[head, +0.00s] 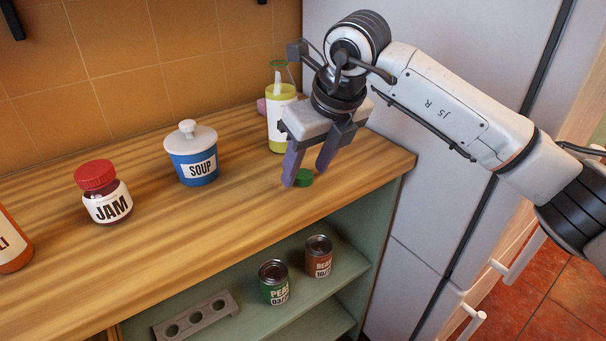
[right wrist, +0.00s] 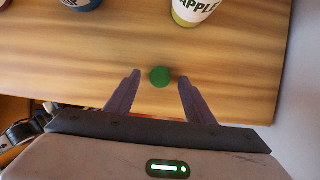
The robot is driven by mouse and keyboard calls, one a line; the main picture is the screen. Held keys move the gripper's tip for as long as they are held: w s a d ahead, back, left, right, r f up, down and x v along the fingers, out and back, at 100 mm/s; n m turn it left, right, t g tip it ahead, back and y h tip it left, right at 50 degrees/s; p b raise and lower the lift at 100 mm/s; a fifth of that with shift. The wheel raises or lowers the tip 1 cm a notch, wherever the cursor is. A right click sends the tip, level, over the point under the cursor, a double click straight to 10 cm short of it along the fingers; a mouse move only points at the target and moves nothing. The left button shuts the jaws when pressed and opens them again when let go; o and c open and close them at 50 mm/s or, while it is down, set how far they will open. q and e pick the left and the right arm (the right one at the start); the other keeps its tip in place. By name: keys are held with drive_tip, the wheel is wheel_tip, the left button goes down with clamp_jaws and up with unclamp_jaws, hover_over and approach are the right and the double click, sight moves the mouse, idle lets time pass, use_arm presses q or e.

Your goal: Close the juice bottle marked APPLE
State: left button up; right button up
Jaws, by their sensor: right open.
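The juice bottle (head: 275,133) stands upright at the back right of the wooden counter, yellow-green with a pale label and a narrow neck with a green ring at its top. Its label reads APPLE in the right wrist view (right wrist: 196,8), where only its lower part shows. A round green cap (head: 304,178) lies on the counter in front of the bottle; it also shows in the right wrist view (right wrist: 160,76). My right gripper (head: 306,178) is open and empty above the counter, its purple fingers on either side of the cap and apart from it. My left gripper is out of view.
A soup pot (head: 193,160) and a jam jar (head: 106,197) stand on the counter to the left. An orange bottle (head: 10,245) is at the left edge. Cans (head: 274,285) sit on the shelf below. The fridge (head: 390,160) borders the counter's right end.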

sight(307, 177)
drive_tip(key=shift+w+f, duration=0.15)
drive_tip(key=shift+f, duration=0.2)
drive_tip(key=c, duration=1.1)
drive_tip(key=shift+r, duration=0.15)
wheel_tip(307, 177, up, 10)
drive_tip(key=shift+p, duration=0.3)
